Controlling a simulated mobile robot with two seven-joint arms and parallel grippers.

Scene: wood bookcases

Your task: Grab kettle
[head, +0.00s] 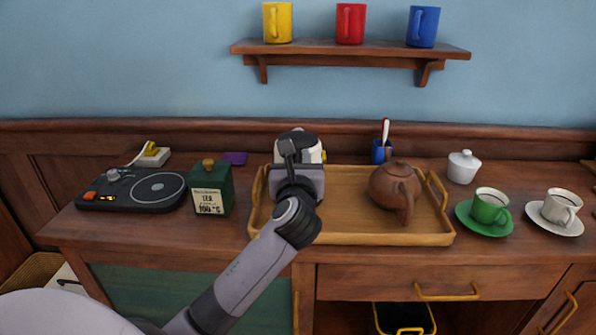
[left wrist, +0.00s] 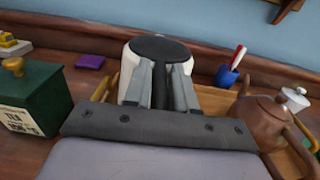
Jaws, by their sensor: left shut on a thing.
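The white kettle with a black top (left wrist: 160,47) stands at the back left of the wooden tray (head: 345,239). In the head view my arm covers most of the kettle (head: 314,154), and only its white edges show. My left gripper (head: 297,155) reaches in from the front and is shut on the kettle. The right gripper is not in view.
A brown teapot (head: 393,187) is on the tray's right side. A green tea box (head: 211,188) and a black hot plate (head: 132,189) stand left of the tray. A blue cup (head: 379,153) is behind it. Green (head: 489,208) and white (head: 561,206) cups are right. A mug shelf (head: 350,48) hangs above.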

